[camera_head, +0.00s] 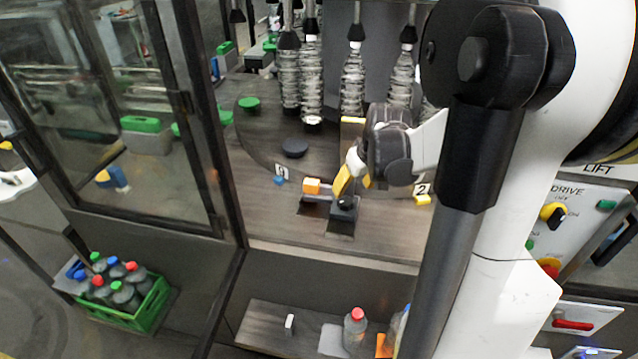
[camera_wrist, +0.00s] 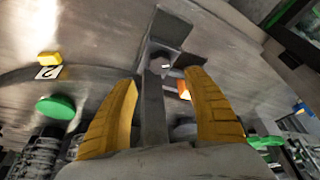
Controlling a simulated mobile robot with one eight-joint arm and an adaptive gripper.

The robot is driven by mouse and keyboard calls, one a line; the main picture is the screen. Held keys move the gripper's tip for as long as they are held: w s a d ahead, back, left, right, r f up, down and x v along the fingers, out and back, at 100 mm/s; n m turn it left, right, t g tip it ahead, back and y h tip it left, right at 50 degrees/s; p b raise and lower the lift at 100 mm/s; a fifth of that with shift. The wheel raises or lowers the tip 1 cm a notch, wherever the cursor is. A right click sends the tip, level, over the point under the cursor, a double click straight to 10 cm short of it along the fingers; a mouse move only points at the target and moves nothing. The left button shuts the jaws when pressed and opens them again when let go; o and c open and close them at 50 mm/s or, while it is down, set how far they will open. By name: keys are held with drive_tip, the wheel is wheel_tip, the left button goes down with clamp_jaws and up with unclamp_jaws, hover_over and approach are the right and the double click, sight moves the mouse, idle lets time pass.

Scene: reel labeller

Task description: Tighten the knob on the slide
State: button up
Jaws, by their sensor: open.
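The slide (camera_head: 340,216) is a small dark grey block fixture on the machine's deck, with an orange block (camera_head: 312,186) on its arm at the left. A small black knob (camera_head: 345,203) shows on the slide. My gripper (camera_head: 352,186) has yellow fingers and hangs just above and behind the knob. In the wrist view my gripper (camera_wrist: 162,76) is open, its fingers on either side of a grey bar of the fixture, with gaps visible. The orange block (camera_wrist: 184,90) partly shows beside the right finger. I cannot tell whether a finger touches the knob.
Bottles hang in a row behind (camera_head: 353,80). The open glass door (camera_head: 150,120) stands left. A green crate of bottles (camera_head: 150,308) is below.

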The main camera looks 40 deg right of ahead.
sight(346, 201)
drive_tip(key=b+x, duration=0.1)
drive_tip(key=x, duration=0.7)
drive_tip(key=shift+w+f+b, duration=0.15)
drive_tip(key=shift+f+b, duration=0.15)
drive_tip(key=shift+b, duration=0.05)
drive_tip(key=shift+c, duration=0.2)
drive_tip(key=c, duration=1.1)
drive_tip(key=shift+c, duration=0.2)
